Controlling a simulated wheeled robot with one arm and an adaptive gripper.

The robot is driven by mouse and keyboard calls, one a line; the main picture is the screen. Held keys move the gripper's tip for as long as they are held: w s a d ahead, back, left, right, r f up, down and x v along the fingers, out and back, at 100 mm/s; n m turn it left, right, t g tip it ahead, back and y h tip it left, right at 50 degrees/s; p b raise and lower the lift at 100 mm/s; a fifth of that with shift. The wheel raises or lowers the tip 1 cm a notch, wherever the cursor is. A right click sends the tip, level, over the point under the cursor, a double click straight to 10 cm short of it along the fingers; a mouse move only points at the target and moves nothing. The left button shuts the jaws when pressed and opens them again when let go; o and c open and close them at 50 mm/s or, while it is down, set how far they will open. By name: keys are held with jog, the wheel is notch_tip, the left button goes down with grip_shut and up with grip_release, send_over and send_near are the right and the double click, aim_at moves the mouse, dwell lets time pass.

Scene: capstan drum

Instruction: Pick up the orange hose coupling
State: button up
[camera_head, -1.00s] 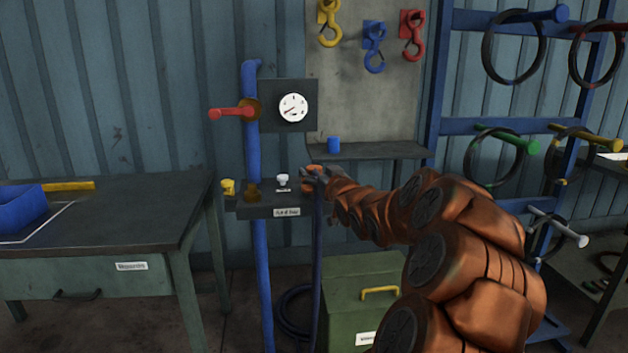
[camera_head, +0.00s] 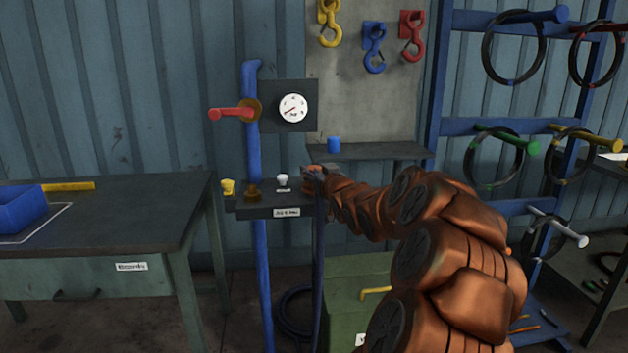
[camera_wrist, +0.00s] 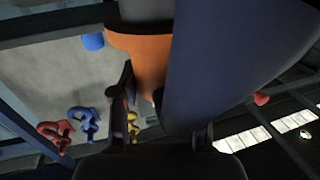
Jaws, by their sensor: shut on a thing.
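The orange hose coupling (camera_wrist: 145,58) fills the upper middle of the wrist view, between my two fingers. A thick dark blue hose (camera_wrist: 222,60) runs close beside it and hides part of it. My gripper (camera_wrist: 162,118) is shut on the coupling. In the head view, my gripper (camera_head: 314,175) is at the right end of the small dark shelf (camera_head: 262,212), and the coupling is mostly hidden by my fingers. The dark hose (camera_head: 319,255) hangs straight down below my gripper.
A blue standpipe (camera_head: 262,260) with a red valve handle (camera_head: 232,113) and a gauge (camera_head: 293,107) stands left of my gripper. A white knob (camera_head: 282,179) is close by on the shelf. A blue cup (camera_head: 334,144) stands behind. A green box (camera_head: 345,300) is below.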

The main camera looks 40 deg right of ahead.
aim_at(315, 170)
grip_shut()
jog(key=shift+r+p, duration=0.5)
jog(key=shift+r, duration=1.45)
jog(key=shift+s+a+f, duration=0.1)
jog(key=shift+s+a, duration=0.55)
jog(key=shift+s, duration=0.05)
jog(key=s+a+r, duration=0.1)
jog(key=s+a, duration=0.9)
jog(key=shift+r+b, duration=0.15)
jog(key=shift+b, duration=0.3)
